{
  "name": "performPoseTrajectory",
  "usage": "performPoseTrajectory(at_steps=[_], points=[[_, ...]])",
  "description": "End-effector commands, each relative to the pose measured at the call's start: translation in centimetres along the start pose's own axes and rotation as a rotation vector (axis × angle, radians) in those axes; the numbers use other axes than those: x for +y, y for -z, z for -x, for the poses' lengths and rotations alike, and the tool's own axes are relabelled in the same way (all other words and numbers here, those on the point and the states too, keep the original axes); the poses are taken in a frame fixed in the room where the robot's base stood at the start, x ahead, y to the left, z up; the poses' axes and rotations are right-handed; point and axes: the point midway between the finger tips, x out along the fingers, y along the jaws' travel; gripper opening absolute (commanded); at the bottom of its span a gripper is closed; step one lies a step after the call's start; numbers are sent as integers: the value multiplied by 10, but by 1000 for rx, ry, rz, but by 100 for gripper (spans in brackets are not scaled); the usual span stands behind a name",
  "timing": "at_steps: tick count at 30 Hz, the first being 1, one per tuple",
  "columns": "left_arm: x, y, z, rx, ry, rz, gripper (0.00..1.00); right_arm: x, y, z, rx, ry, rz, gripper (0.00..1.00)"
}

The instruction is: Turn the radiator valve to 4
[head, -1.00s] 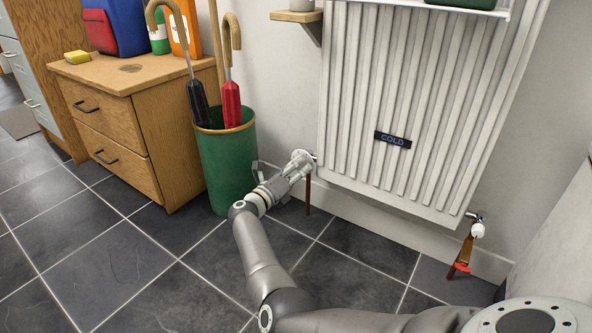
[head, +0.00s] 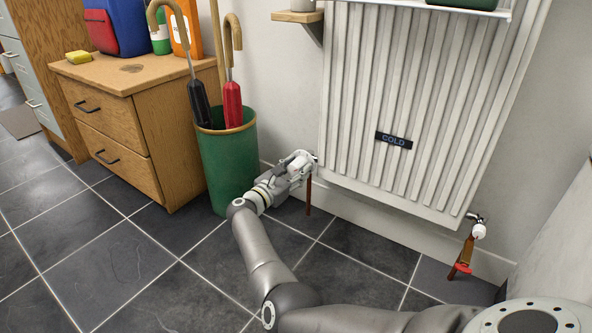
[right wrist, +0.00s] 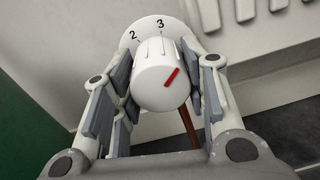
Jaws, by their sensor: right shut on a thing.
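The white valve knob (right wrist: 150,92) sits at the radiator's (head: 420,110) lower left corner, above a brown pipe (head: 308,196). My right gripper (head: 299,164) is shut on the knob, with a finger on each side of it in the right wrist view (right wrist: 163,80). The collar (right wrist: 168,26) behind the knob shows the numbers 2 and 3. The red mark (right wrist: 172,77) on the knob slants to the upper right, to the right of the 3. No 4 is visible; the right finger covers part of that side. My left gripper is not in view.
A green umbrella bin (head: 226,165) stands close to the left of my right gripper. A wooden drawer unit (head: 135,130) is further left. Another valve (head: 478,231) with a red tag is at the radiator's lower right. The tiled floor in front is clear.

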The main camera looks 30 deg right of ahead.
Motion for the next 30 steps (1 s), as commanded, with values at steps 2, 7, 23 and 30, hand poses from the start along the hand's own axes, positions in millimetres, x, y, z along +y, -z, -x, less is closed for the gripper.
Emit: performPoseTrajectory(at_steps=[2,7,23,30], points=[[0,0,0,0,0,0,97,-1,2,0,6,3,-68,16],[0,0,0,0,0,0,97,-1,2,0,9,4,-203,16],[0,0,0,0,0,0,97,1,2,0,16,4,-418,16],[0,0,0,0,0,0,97,1,1,0,16,4,-428,16]])
